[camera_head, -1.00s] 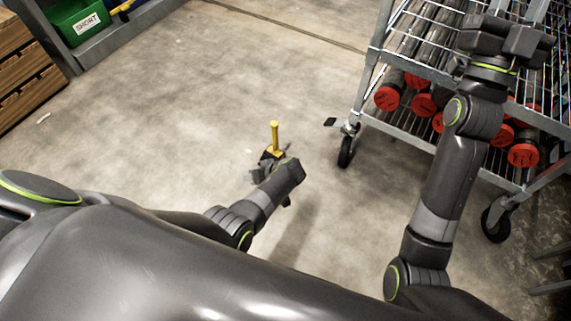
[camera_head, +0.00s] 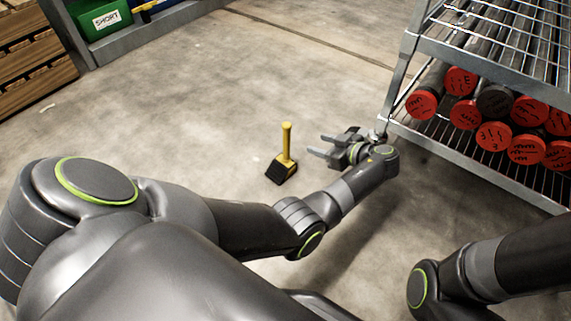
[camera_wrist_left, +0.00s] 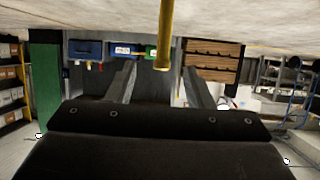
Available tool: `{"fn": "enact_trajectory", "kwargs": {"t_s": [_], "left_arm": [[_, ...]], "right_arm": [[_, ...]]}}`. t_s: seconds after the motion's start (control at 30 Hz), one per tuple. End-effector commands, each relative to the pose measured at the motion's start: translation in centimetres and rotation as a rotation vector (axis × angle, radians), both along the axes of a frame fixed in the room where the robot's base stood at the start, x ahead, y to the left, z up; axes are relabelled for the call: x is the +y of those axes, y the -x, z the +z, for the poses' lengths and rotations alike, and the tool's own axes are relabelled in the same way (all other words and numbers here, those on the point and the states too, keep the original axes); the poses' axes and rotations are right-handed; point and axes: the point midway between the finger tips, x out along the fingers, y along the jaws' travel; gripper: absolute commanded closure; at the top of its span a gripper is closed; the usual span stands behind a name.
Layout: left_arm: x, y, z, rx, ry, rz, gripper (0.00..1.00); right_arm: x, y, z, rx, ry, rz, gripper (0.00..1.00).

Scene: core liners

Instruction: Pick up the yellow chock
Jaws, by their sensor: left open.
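The yellow chock (camera_head: 287,142) stands on the concrete floor, with an upright yellow handle on a dark wedge-shaped base. My left gripper (camera_head: 319,146) is open and empty to the right of the chock, its two fingers pointing left toward the handle. In the head view a gap shows between fingertips and handle. In the left wrist view the yellow handle (camera_wrist_left: 166,35) hangs down from the top, its end between the two fingers; the picture is upside down and the base is not in it. My right gripper is out of view; only part of that arm shows.
A wire-shelf cart (camera_head: 432,137) with several red-capped tubes (camera_head: 493,136) stands at right, close to my left wrist. Wooden crates (camera_head: 35,60) and a green bin marked SHORT (camera_head: 100,20) are at upper left. The floor around the chock is clear.

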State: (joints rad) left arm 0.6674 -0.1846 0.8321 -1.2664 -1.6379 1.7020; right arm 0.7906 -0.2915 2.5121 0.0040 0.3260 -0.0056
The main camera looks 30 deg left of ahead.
Motion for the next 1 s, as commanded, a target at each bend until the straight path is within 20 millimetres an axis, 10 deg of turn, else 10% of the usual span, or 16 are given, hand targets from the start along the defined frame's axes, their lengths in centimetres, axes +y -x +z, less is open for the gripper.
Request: {"fn": "enact_trajectory", "kwargs": {"t_s": [0.4,1.0], "left_arm": [[8.2,-1.2,-3.9,0.002,-0.001,-0.001,0.53],[12.6,-1.3,-5.8,0.002,-0.001,0.000,0.53]], "right_arm": [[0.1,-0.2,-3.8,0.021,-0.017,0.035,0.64],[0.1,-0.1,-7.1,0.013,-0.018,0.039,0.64]]}}
